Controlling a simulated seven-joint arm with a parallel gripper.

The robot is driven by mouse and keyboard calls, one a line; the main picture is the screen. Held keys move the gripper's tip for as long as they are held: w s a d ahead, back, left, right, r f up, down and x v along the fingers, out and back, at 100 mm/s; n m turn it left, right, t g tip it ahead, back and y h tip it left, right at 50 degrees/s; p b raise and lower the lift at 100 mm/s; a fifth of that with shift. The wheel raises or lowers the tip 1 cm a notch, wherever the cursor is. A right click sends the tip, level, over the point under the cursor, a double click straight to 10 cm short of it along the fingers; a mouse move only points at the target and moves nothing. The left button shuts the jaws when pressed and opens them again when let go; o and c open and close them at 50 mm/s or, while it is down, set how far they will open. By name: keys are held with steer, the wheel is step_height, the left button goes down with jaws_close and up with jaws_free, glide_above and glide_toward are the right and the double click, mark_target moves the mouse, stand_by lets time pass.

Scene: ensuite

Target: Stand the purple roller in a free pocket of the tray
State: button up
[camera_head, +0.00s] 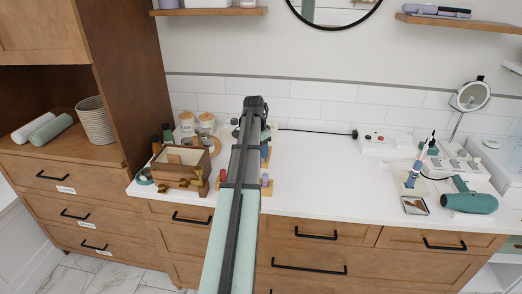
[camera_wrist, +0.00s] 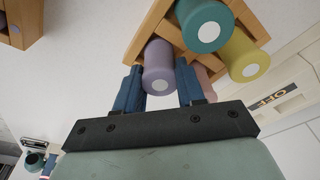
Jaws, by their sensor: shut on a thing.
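The purple roller (camera_wrist: 158,72) is between the two blue fingers of my gripper (camera_wrist: 158,88) in the wrist view, its white-centred end facing the camera. My gripper is shut on it. The wooden tray (camera_wrist: 146,40) is right beside and behind the roller; I cannot tell whether the roller's far end is inside a pocket. A teal roller (camera_wrist: 204,28), a yellow roller (camera_wrist: 243,57) and a partly hidden pink roller (camera_wrist: 205,80) stand at the tray. In the head view my arm hides most of the tray (camera_head: 266,188) and my gripper.
A wooden box (camera_head: 180,168) with jars (camera_head: 187,121) behind it stands left of the tray. A white switch box (camera_head: 383,142), a mirror (camera_head: 470,96) and a teal hair dryer (camera_head: 470,203) are to the right. The white counter (camera_head: 320,180) between is clear.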

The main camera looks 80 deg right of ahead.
steer(key=shift+f, duration=0.15)
steer(key=o, duration=1)
steer(key=shift+o, duration=0.2)
step_height(320, 180, up, 12)
steer(key=w+a, duration=0.1)
steer(key=shift+w, duration=0.15)
steer(key=shift+a, duration=0.1)
